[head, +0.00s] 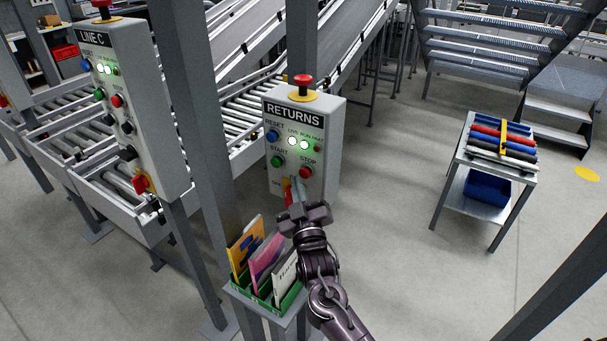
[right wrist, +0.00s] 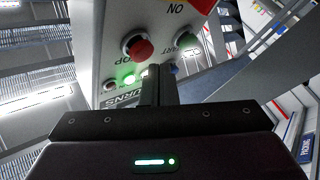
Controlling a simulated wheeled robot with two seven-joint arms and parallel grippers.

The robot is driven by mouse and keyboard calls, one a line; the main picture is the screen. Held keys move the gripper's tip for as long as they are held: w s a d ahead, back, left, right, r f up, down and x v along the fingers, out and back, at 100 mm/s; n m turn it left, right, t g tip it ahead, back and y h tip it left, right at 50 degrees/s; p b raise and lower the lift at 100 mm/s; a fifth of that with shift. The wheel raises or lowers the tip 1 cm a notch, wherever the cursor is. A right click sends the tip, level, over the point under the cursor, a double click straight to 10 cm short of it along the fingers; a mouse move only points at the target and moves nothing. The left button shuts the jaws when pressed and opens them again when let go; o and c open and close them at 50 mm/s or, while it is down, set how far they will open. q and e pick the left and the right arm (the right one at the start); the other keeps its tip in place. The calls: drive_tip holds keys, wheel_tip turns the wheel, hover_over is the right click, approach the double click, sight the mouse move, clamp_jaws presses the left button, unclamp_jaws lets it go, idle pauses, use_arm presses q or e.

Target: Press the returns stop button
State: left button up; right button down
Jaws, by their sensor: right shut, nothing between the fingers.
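The RETURNS control box (head: 326,130) is a grey panel on a post in the middle of the head view. Its red stop button (head: 306,172) sits at the lower right of the panel face, under the STOP label. It also shows in the right wrist view (right wrist: 137,47), where the panel appears upside down. My right gripper (head: 296,189) is shut and empty in front of the lower panel, its fingertips just below and left of the stop button in the head view. I cannot tell whether they touch the panel. My left gripper is out of view.
A green start button (head: 277,161), blue reset button (head: 272,136) and red mushroom button (head: 303,82) are close by. A LINE C box (head: 122,90) stands left. A holder with booklets (head: 262,290) is below. A cart (head: 466,190) stands right, with open floor around it.

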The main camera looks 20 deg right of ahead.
drive_tip(key=shift+d, duration=0.1)
idle(0.3)
drive_tip(key=shift+w+d, duration=0.3)
drive_tip(key=shift+w+d, duration=0.45)
drive_tip(key=shift+d, duration=0.2)
idle(1.1)
drive_tip(key=shift+a, duration=0.1)
drive_tip(key=shift+s+a, duration=0.75)
drive_tip(key=shift+a, duration=0.1)
drive_tip(key=shift+a, duration=0.1)
drive_tip(key=s+a, duration=0.1)
drive_tip(key=a, duration=0.1)
drive_tip(key=s+a+p, duration=0.1)
drive_tip(key=s+a, duration=0.1)
drive_tip(key=shift+p, duration=0.3)
